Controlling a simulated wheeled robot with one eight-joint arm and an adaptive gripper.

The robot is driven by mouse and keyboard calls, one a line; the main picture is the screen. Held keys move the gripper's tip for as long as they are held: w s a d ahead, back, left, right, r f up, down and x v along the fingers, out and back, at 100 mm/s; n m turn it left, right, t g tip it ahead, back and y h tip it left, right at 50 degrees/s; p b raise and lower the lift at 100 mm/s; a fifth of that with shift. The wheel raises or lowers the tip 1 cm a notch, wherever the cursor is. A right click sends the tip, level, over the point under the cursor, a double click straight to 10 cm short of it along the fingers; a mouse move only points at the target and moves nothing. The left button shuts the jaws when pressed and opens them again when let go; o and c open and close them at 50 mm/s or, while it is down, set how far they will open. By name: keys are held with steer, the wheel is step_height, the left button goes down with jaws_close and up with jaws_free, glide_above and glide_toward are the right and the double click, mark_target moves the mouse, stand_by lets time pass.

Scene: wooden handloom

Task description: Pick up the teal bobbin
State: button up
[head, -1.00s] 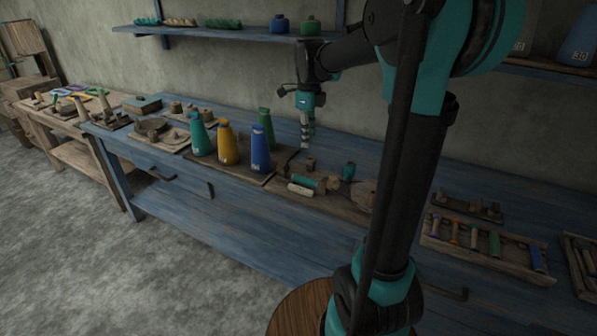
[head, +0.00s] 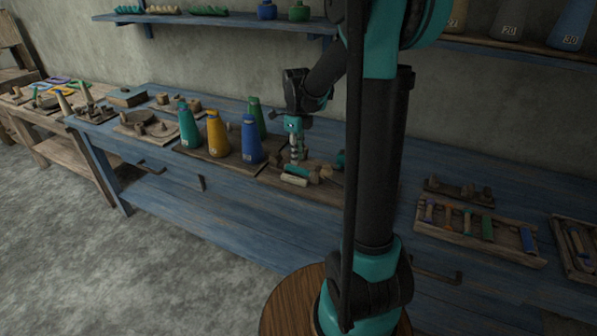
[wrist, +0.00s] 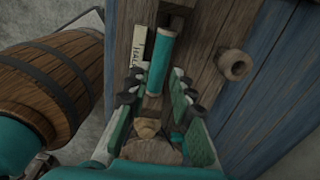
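The teal bobbin (head: 301,171) lies on a wooden board (head: 322,194) on the blue bench. In the wrist view my gripper (wrist: 157,80) is open, with a finger on each side of the bobbin's line. I cannot tell whether either finger touches it. A cream labelled piece (head: 294,181) lies beside the bobbin; it also shows in the wrist view (wrist: 140,45).
A blue cone (head: 251,140), a yellow cone (head: 217,137) and green cones stand close left of my gripper. A small wooden ring (wrist: 235,65) lies right of the bobbin. A tray of tools (head: 480,236) is farther right. Bare blue bench lies between.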

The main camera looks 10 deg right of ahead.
mark_target(299, 171)
steer(key=shift+s+d+f, duration=0.1)
steer(key=shift+f, duration=1.2)
steer(key=shift+s+d+f, duration=0.1)
steer(key=shift+f, duration=1.2)
jaws_close()
